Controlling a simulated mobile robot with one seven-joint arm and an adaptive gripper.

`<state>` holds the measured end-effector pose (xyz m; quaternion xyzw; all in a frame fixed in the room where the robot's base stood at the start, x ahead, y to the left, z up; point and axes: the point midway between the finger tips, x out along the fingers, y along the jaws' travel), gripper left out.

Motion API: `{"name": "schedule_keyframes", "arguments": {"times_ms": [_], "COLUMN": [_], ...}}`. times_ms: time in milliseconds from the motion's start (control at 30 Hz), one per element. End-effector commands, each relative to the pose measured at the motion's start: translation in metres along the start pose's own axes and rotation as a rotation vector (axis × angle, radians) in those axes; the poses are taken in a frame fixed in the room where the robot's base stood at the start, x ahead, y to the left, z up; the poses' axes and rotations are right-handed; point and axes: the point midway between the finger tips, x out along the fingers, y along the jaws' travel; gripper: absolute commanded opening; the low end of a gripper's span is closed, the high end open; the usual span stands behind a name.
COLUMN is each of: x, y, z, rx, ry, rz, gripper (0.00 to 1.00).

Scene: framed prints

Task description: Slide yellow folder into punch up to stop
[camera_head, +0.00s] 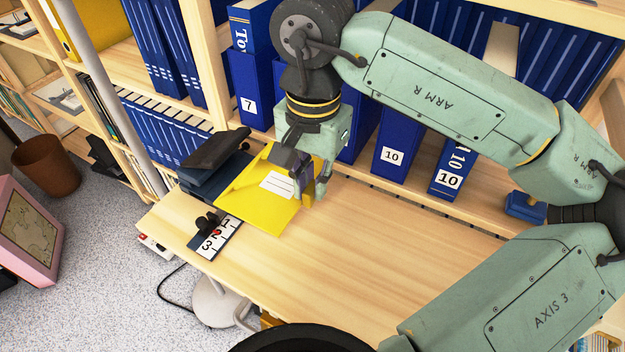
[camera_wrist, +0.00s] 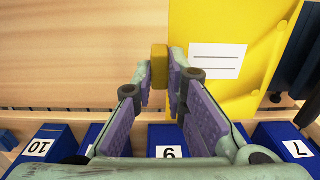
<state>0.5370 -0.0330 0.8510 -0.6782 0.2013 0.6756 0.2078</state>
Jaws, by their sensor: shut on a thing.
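The yellow folder (camera_head: 258,203) lies on the wooden desk with a white label facing up; it also shows in the wrist view (camera_wrist: 215,100). The dark punch (camera_head: 205,180), with a raised black lever, stands at the desk's back left. The folder's left edge is at the punch; I cannot tell how deep it sits in the slot. Part of the punch shows in the wrist view (camera_wrist: 302,52). My gripper (camera_head: 312,186) is at the folder's right edge, shut on a yellow part there. In the wrist view its fingertips (camera_wrist: 164,68) pinch this part.
Blue binders (camera_head: 392,155) numbered 7 to 10 stand on the shelf behind. A black-knobbed item with a 1-2-3 strip (camera_head: 218,238) lies at the desk's left front edge. The desk (camera_head: 370,240) is clear to the right of the folder.

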Motion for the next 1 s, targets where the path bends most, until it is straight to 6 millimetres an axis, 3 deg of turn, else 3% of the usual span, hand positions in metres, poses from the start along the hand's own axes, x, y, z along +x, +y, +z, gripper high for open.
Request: {"name": "schedule_keyframes", "arguments": {"times_ms": [100, 567, 1000], "x": [0.017, 0.025, 0.032], "y": [0.0, -0.042, -0.049], "z": [0.0, 0.0, 0.0], "rx": [0.0, -0.001, 0.001], "ry": [-0.001, 0.0, 0.0], "rz": [0.0, 0.001, 0.001], "gripper": [0.0, 0.0, 0.0]}}
